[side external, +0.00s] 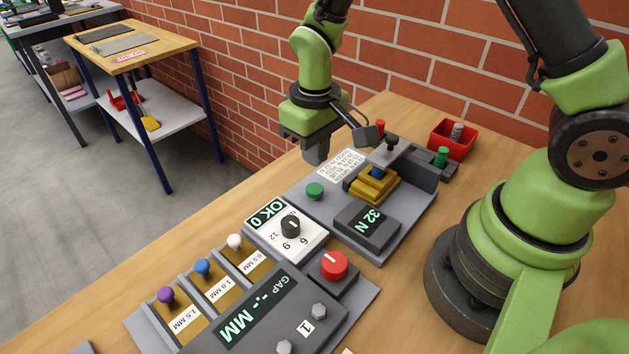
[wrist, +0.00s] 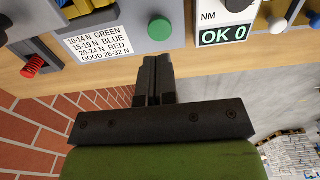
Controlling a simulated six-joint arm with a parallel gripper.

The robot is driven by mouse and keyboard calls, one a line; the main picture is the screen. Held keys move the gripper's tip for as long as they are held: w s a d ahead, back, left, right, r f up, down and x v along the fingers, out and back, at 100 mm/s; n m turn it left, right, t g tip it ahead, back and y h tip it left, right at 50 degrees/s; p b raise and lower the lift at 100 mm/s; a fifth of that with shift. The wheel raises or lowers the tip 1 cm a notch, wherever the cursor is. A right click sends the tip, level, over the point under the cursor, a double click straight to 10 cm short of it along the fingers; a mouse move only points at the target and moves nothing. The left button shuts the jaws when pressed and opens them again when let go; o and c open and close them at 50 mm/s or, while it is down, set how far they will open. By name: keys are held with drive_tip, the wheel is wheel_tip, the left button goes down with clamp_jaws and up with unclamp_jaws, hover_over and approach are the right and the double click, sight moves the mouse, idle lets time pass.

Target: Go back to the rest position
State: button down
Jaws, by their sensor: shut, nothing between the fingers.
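My gripper (side external: 315,150) is at the far end of the green arm, in the side external view. It hangs above the back part of the wooden bench, near the brick wall. In the wrist view its two dark fingers (wrist: 153,82) are together with nothing between them. The grey fixture plate with a green button (side external: 314,190) lies just in front of the gripper. The green button (wrist: 159,28) also shows beyond the fingertips in the wrist view.
A fixture with a yellow block (side external: 374,186) and a "32 N" display (side external: 368,226) stands right of the gripper. A red bin (side external: 453,139) is at the back. A dial box reading "OK 0" (side external: 287,231) and a gap gauge panel (side external: 262,318) lie nearer. The brick wall (side external: 235,110) is close behind.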

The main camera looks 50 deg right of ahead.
drive_tip(key=s+d+r+m+t+y, duration=0.15)
drive_tip(key=s+r, duration=0.25)
drive_tip(key=r, duration=0.5)
drive_tip(key=s+r+m+t, duration=0.2)
drive_tip(key=s+r+t, duration=0.15)
drive_tip(key=r, duration=0.55)
drive_tip(key=s+r+t, duration=0.2)
drive_tip(key=s+r, duration=0.1)
drive_tip(key=s, duration=0.5)
drive_tip(key=shift+s+a+r+m+y, duration=0.1)
drive_tip(key=shift+m+y, duration=0.15)
